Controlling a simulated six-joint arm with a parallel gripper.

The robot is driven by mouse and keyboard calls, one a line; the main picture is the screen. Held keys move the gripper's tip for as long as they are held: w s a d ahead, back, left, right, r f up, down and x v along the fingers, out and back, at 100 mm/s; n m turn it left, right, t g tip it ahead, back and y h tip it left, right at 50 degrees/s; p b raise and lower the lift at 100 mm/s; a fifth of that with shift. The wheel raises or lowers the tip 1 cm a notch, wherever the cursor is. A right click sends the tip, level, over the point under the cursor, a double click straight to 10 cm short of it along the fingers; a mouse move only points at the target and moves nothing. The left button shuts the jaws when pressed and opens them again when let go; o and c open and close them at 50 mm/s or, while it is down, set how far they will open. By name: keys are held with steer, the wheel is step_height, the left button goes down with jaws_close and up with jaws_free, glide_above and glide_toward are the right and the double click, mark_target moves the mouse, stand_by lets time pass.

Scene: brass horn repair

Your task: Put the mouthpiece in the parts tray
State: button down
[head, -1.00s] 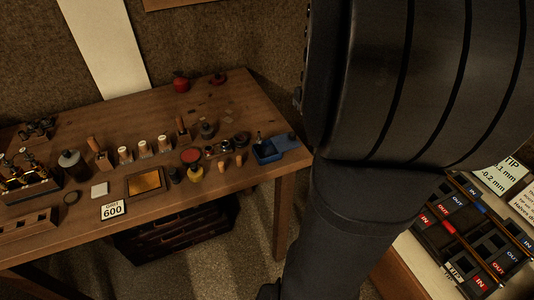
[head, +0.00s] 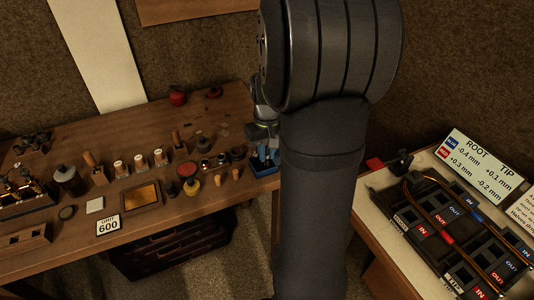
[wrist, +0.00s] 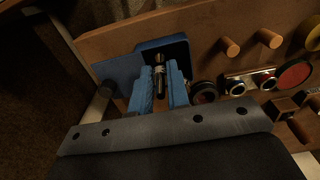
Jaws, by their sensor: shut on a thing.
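My gripper (wrist: 161,88) has two blue fingers shut on a dark, slim piece (wrist: 159,70) with silvery bands. I cannot tell for certain whether this piece is the mouthpiece. It stands between the fingertips, over or in a blue open tray (wrist: 148,45) with a dark inside; whether it touches the tray is unclear. In the head view my arm hides most of the gripper, and only a little blue (head: 262,163) shows at the right end of the wooden bench. No label marks the parts tray.
Wooden pegs (wrist: 229,46), a round dark piece (wrist: 204,92) and a red round pad (wrist: 295,75) lie beside the blue tray. The bench (head: 150,222) holds several tools and a "600" card (head: 108,225). A second table at right carries a black slotted rack (head: 440,225).

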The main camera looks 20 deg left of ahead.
steer(key=shift+f, duration=0.4)
steer(key=shift+f, duration=0.1)
steer(key=c, duration=1.4)
jaws_free()
step_height(320, 180, up, 12)
steer(key=shift+r, duration=0.15)
step_height(320, 180, down, 12)
steer(key=shift+f, duration=0.2)
steer(key=shift+r, duration=2)
